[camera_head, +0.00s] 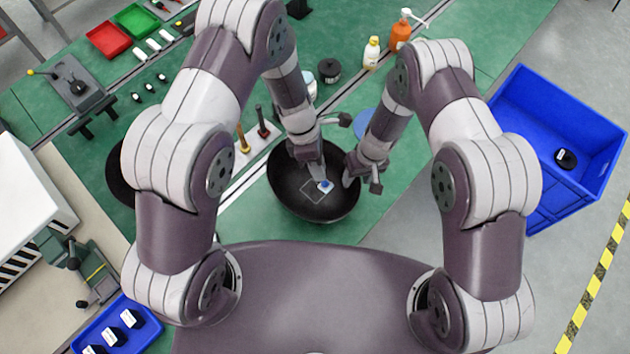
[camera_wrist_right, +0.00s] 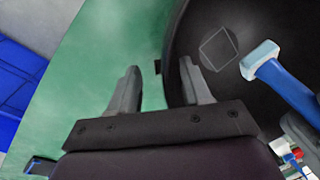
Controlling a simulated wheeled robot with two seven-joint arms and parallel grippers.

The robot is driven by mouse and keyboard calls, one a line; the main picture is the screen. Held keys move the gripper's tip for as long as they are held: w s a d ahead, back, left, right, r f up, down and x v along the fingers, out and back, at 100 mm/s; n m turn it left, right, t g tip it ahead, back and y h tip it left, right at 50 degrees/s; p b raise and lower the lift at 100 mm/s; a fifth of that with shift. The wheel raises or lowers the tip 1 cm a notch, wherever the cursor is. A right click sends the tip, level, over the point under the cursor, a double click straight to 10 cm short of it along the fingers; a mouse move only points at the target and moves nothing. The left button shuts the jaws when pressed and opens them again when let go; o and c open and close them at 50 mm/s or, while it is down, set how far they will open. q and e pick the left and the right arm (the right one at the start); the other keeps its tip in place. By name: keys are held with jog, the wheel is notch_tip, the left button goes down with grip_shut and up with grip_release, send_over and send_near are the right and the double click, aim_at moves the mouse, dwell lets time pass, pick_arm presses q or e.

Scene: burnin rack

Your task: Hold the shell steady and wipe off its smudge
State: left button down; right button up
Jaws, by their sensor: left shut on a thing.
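The shell (camera_head: 290,200) is a dark round bowl on the green bench; its inside fills the right of the right wrist view (camera_wrist_right: 280,25). A thin square outline (camera_wrist_right: 217,48) with a faint greyish patch, perhaps the smudge, marks its inner floor. My left gripper (camera_head: 320,178) is shut on a blue-handled wiper (camera_wrist_right: 285,82) inside the shell. The wiper's pale blue head (camera_wrist_right: 260,56) is beside the outline; contact with the floor is unclear. My right gripper (camera_wrist_right: 160,88) is open at the shell's right rim, one finger outside and one inside, with a gap visible.
A blue crate (camera_head: 540,105) stands right of the bench. Orange (camera_head: 401,32) and cream (camera_head: 371,54) bottles, a dark jar (camera_head: 330,70) and a blue disc (camera_head: 365,122) lie behind the shell. Two upright-handled tools (camera_head: 262,128) stand to its left.

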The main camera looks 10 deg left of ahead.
notch_tip(320, 180, up, 12)
jog(key=d, duration=0.1)
jog(key=shift+w+d, duration=0.35)
jog(key=shift+d, duration=0.05)
